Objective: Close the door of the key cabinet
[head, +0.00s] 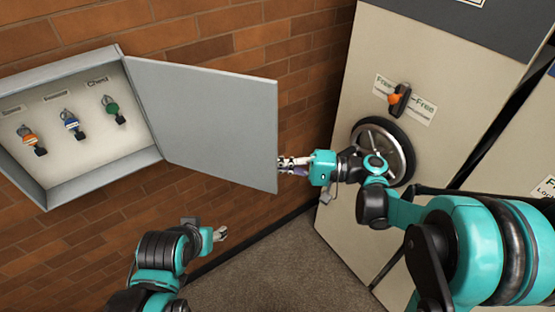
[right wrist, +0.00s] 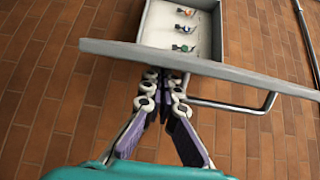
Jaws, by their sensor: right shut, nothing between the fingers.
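The grey key cabinet (head: 45,185) hangs on the brick wall at the left in the head view, with its door (head: 210,120) swung wide open to the right. Keys with orange, blue and green tags hang inside. My right gripper (head: 284,163) is shut and empty beside the door's free edge. In the right wrist view, the gripper (right wrist: 163,80) points at the door (right wrist: 230,71), seen nearly edge-on, with a bar handle (right wrist: 268,101) to the right of the fingers. I cannot tell whether the fingertips touch the door. My left gripper (head: 221,234) is low, below the door; its finger opening is unclear.
A beige cabinet with a black handwheel (head: 402,138) and a "Free" label (head: 420,108) stands to the right, close to my right arm. Carpeted floor (head: 270,270) shows below. The brick wall (head: 90,240) below the key cabinet is bare.

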